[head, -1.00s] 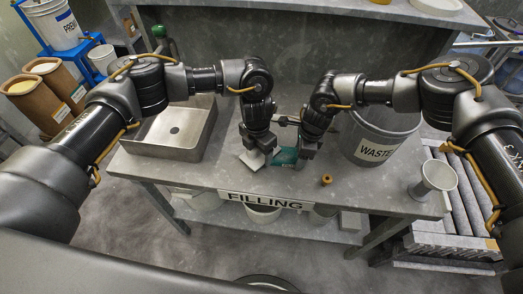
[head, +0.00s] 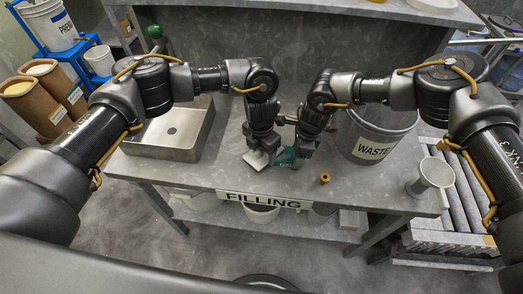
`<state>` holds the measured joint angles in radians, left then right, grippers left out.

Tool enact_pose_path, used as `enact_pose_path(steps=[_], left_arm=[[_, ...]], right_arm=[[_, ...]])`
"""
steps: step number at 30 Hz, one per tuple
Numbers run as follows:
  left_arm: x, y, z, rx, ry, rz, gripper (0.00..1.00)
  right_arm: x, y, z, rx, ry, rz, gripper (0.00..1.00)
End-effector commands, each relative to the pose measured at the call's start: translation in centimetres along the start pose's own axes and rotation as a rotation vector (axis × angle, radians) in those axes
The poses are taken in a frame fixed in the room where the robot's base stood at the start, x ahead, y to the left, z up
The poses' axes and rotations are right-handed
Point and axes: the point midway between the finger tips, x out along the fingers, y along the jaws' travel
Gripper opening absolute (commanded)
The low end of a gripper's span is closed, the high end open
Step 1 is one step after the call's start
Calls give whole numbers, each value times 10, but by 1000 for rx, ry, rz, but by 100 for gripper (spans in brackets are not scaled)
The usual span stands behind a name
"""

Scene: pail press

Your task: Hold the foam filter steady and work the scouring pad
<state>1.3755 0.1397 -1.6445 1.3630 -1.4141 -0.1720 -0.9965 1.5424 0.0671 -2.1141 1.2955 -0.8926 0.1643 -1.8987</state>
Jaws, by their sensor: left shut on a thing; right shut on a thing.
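My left gripper (head: 262,148) is shut on a pale grey-white block, which looks like the foam filter (head: 257,160), just above or on the grey bench. My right gripper (head: 299,153) is shut on a teal piece, which looks like the scouring pad (head: 284,156). The pad lies right beside the filter, between the two grippers, and is partly hidden by them. I cannot tell whether pad and filter touch.
The steel tray (head: 206,133) stands to the left on the bench. The grey WASTE bin (head: 371,151) stands close to the right. The bench front by the FILLING sign (head: 264,200) is clear.

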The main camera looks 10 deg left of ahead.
Motion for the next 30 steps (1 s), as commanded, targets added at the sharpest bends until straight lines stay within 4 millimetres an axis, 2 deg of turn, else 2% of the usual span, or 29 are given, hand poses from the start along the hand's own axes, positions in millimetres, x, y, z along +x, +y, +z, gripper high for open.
enact_pose_path(steps=[9, 20, 23, 30], left_arm=[[2, 14, -11, 0, 0, 1, 34], [2, 15, -12, -1, 3, 2, 34], [-4, 15, -12, -1, 1, 1, 34], [-31, 15, -10, 0, -2, 2, 34]], right_arm=[[0, 0, 0, 0, 1, 0, 26], [0, 0, -1, 1, 1, 0, 26], [0, 0, -1, 1, 1, 0, 26], [0, 0, -1, 1, 2, -1, 26]])
